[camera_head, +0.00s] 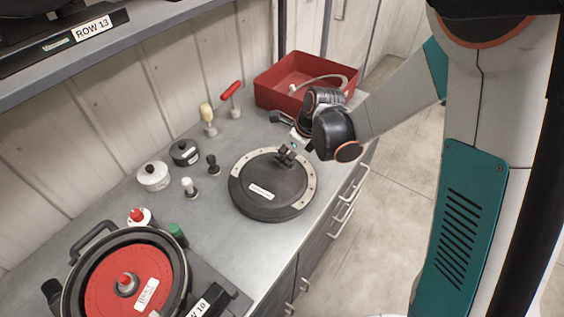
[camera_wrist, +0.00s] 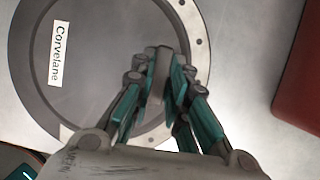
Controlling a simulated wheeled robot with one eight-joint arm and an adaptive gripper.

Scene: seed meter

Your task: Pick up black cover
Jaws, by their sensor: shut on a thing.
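The black cover (camera_head: 262,196) is a round dark disc with a light rim ring and a white label, lying on the grey bench in the head view. In the wrist view the cover (camera_wrist: 105,75) fills the upper left, its label reading "Corvelane". My gripper (camera_head: 287,153) is over the far right part of the cover. In the wrist view my gripper (camera_wrist: 160,82) is shut on a narrow grey upright piece of the cover, with one teal-edged finger on each side. The cover looks flat on the bench; I cannot tell any gap beneath it.
A red tray (camera_head: 283,76) stands behind my gripper. A red round plate (camera_head: 115,284) in a black-rimmed unit is at lower left. Small pots, including a white one (camera_head: 153,176), and handled tools stand left of the cover. Drawer handles line the bench's front.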

